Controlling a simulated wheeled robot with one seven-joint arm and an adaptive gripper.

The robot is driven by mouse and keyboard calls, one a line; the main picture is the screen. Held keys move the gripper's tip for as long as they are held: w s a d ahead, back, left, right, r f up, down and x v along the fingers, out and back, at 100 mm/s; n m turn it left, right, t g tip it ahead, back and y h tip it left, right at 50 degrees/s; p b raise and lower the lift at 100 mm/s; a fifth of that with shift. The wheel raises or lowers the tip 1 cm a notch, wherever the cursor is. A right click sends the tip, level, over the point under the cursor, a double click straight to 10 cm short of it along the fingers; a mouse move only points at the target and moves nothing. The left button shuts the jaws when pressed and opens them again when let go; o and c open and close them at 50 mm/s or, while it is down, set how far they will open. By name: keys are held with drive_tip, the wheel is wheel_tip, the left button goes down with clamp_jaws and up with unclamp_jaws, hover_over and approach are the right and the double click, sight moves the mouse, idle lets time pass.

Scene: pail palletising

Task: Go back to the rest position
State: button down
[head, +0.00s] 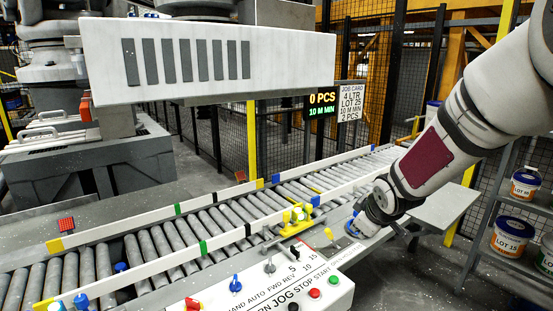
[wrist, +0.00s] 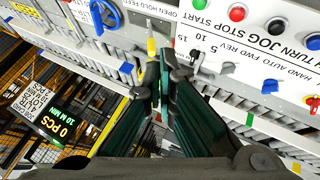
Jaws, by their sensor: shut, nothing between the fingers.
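My gripper (wrist: 166,65) shows in the wrist view with its two dark green fingers shut and nothing between them. It hangs over the control panel (wrist: 225,55) and the side of the roller conveyor. In the head view my arm reaches in from the upper right, and its wrist end is low beside the panel's far end. The fingertips are hard to make out there.
The roller conveyor (head: 210,223) runs across the head view, with the control panel (head: 320,262) along its near side. A shelf rack (head: 478,220) with labelled pails (head: 511,235) stands at the right. A sign (head: 322,103) reads 0 PCS. A white-fronted machine (head: 205,60) overhangs the left.

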drive_tip(key=s+r+m, duration=0.3)
drive_tip(key=s+r, duration=0.5)
drive_tip(key=s, duration=0.1)
drive_tip(key=s+a+r+m+g, duration=0.1)
drive_tip(key=s+r+m, duration=0.1)
drive_tip(key=s, duration=1)
drive_tip(key=s+a+r+m+g, duration=0.1)
drive_tip(key=s+r+m, duration=0.1)
drive_tip(key=s, duration=1)
drive_tip(key=shift+s+a+r+m+g, duration=0.2)
drive_tip(key=shift+s+m+g, duration=0.1)
drive_tip(key=shift+m, duration=0.5)
